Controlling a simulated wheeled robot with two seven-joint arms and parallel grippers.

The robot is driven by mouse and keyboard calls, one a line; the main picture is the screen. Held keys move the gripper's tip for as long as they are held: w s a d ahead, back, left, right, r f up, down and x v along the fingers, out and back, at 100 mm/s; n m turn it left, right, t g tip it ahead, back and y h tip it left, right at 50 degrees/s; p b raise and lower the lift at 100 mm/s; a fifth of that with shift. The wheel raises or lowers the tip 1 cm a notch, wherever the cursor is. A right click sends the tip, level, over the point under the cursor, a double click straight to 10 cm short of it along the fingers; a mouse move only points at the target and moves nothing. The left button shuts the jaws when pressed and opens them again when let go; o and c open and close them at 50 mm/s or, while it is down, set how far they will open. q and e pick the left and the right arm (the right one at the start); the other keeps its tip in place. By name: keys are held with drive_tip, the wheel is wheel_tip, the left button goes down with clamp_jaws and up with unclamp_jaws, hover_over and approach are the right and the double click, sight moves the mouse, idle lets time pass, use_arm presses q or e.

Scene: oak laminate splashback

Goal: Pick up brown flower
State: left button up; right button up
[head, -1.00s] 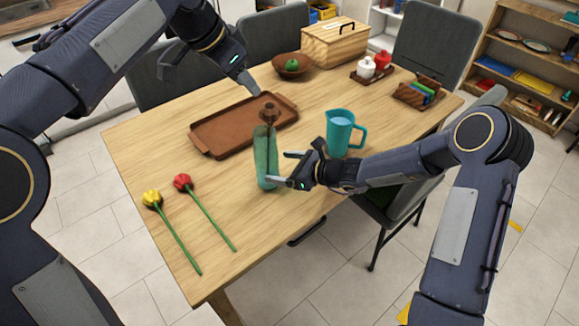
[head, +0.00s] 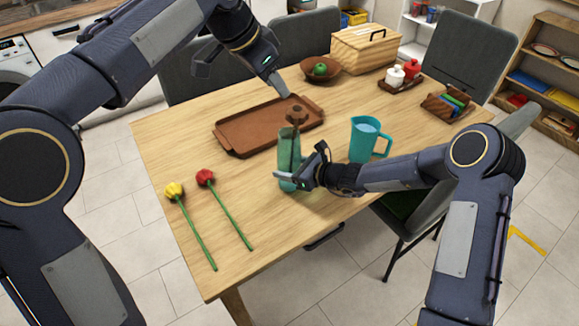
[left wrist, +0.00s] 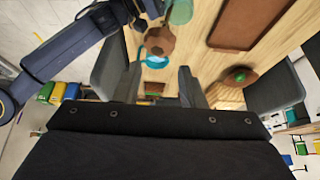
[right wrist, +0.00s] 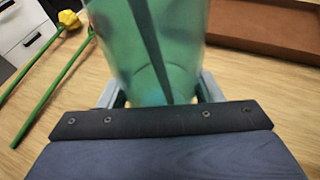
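The brown flower (head: 296,114) stands in a translucent green vase (head: 288,150), its stem showing through the glass. My left gripper (head: 279,88) is above and behind the bloom, open and empty. In the left wrist view the brown bloom (left wrist: 159,42) lies beyond the left gripper's fingers, with the vase top (left wrist: 180,11) beside it. My right gripper (head: 287,180) is at the lower part of the vase. In the right wrist view the vase (right wrist: 150,50) fills the space between its two fingers, which appear closed on its sides. The vase appears upright on the table.
A brown tray (head: 240,137) lies behind the vase and a teal pitcher (head: 362,143) stands to its right. A yellow flower (head: 174,190) and a red flower (head: 205,177) lie at the left of the table (head: 240,225). A bowl (head: 320,76) stands farther back.

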drive_tip(key=c, duration=0.5)
use_arm(q)
drive_tip(key=shift+f, duration=0.1)
drive_tip(key=shift+c, duration=0.4)
use_arm(e)
drive_tip(key=shift+o, duration=0.2)
use_arm(q)
drive_tip(key=m+t+y, duration=1.2)
drive_tip(key=m+t, duration=0.1)
drive_tip(key=m, duration=0.7)
approach(292, 120)
wheel_tip(292, 120, down, 4)
drive_tip(key=w, duration=0.3)
drive_tip(key=x, duration=1.1)
drive_tip(key=shift+w+d+r, duration=0.25)
drive_tip(key=shift+d, duration=0.05)
